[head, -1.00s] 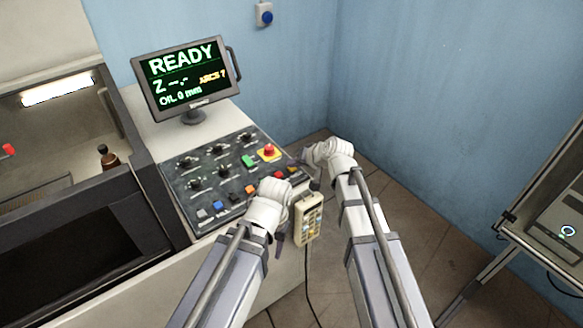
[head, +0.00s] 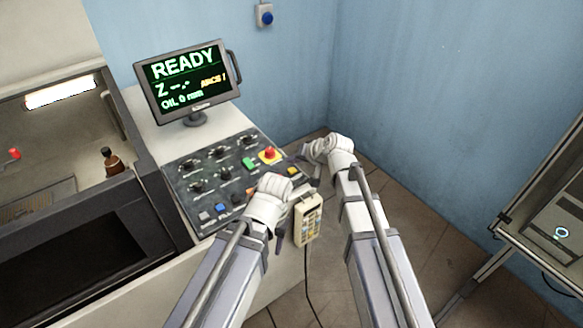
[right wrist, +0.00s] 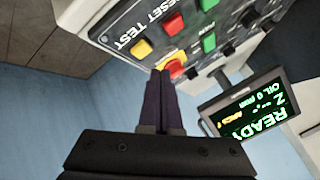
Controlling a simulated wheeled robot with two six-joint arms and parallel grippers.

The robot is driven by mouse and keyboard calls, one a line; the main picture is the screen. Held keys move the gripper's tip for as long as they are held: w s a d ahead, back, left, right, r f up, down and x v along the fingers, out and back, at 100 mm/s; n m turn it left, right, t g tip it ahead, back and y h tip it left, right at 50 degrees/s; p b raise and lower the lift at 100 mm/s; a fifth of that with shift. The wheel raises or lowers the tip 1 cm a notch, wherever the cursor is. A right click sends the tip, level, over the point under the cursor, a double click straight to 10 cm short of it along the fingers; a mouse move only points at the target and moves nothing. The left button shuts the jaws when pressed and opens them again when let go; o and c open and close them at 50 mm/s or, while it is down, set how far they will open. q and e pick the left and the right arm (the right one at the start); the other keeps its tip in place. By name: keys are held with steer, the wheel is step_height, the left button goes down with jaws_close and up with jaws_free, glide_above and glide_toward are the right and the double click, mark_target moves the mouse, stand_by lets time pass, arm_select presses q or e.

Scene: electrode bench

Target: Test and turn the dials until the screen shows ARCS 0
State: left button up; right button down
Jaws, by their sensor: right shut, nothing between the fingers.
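The screen (head: 188,83) reads READY, Z -.- and OIL 0 mm in green, with an orange ARCS line whose last character is too small to read surely. Several black dials (head: 196,187) stand on the dark control panel (head: 185,212). My right gripper (right wrist: 160,78) is shut and empty. In the right wrist view its tips are beside the yellow button (right wrist: 141,48) by the TEST label and the red stop button (right wrist: 175,66); contact is unclear. My left wrist (head: 270,195) is over the panel's front right; a dark finger (head: 279,243) shows below it, opening unclear.
A keypad pendant (head: 307,220) hangs at the panel's front edge between my arms. A machine enclosure with a brown bottle (head: 112,161) is at left. A metal rack (head: 540,235) stands at right. Floor between pendant and rack is open.

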mark_target(294, 174)
arm_select(q)
step_height(294, 174, up, 5)
steer(key=p, duration=0.4)
arm_select(e)
step_height(294, 174, up, 5)
stand_by(0.3)
steer(key=s+d+f+n+g+h, duration=0.1)
steer(key=s+f+g+h, duration=0.1)
steer(key=s, duration=0.6)
steer(key=s+d+f+n+g+h, duration=0.2)
steer(key=s+h, duration=0.1)
steer(key=s, duration=0.6)
steer(key=s+d+f+n+g+h, duration=0.1)
steer(key=s+d+f+g+h, duration=0.1)
steer(key=s, duration=0.6)
steer(key=shift+s+d+f+g+h, duration=0.25)
steer(key=shift+s+f+g+h, duration=0.1)
steer(key=shift+g, duration=0.25)
stand_by(1.3)
